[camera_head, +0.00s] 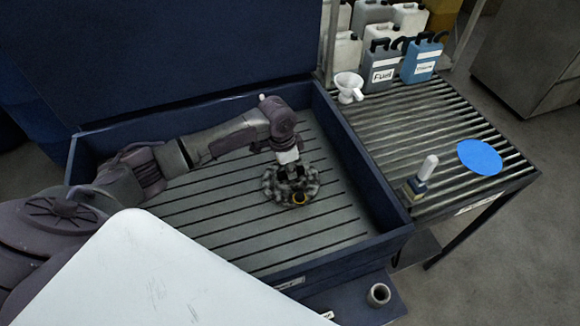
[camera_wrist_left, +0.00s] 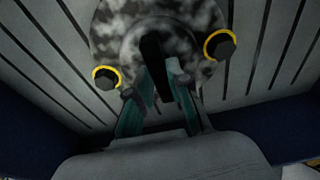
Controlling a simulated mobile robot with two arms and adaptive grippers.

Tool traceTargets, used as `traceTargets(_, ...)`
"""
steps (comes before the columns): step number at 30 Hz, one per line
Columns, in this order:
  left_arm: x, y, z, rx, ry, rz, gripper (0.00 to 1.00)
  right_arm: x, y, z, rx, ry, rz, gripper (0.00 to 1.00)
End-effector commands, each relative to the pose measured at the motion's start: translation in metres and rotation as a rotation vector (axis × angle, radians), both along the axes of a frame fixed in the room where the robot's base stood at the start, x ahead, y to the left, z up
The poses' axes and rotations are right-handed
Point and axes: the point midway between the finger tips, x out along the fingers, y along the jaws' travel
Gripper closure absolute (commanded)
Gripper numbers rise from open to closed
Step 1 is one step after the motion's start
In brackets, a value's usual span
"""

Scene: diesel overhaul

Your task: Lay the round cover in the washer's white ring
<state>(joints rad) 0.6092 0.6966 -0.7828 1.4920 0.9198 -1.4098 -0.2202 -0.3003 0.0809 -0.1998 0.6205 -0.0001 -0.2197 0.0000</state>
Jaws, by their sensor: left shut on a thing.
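The round cover (camera_head: 283,190) is mottled grey and black, with lobes around its edge. In the left wrist view the cover (camera_wrist_left: 115,35) shows a raised middle and dark hexagonal bolt heads with yellow rings. My left gripper (camera_head: 289,170) points down into the washer and is shut on the cover's middle part. Its fingers (camera_wrist_left: 162,75) show in the left wrist view. The cover is over the slatted floor of the washer (camera_head: 215,243); I cannot tell whether it touches the floor. I see no white ring in either view. My right gripper is not in view.
Dark blue walls (camera_head: 362,160) surround the washer floor. On the right, a slatted rack (camera_head: 440,115) holds a blue disc (camera_head: 480,157), a white-topped item (camera_head: 426,168), a white funnel (camera_head: 348,84) and several jugs (camera_head: 383,68). Much of the washer floor is bare.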

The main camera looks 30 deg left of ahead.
Motion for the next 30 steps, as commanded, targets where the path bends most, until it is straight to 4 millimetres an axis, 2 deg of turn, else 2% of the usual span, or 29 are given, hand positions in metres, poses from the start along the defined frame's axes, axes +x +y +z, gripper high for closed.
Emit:
traceTargets(8, 0.001, -0.001, 0.0, -0.001, -0.003, 0.0, 1.0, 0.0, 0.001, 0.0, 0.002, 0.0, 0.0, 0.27)
traceTargets(9, 0.0, 0.0, -0.002, 0.0, 0.0, 0.0, 0.78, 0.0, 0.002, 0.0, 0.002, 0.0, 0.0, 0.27)
traceTargets(13, 0.0, 0.0, -0.002, -0.001, 0.001, 0.0, 0.57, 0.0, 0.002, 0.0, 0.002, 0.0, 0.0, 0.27)
traceTargets(23, 0.0, 0.0, 0.0, -0.001, -0.001, 0.0, 0.57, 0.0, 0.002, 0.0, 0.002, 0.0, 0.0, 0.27)
traceTargets(26, 0.0, 0.0, 0.009, -0.001, -0.001, 0.0, 0.57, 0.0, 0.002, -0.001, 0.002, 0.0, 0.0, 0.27)
traceTargets(30, -0.003, 0.003, 0.033, 0.0, -0.004, -0.002, 0.57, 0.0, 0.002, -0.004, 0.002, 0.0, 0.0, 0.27)
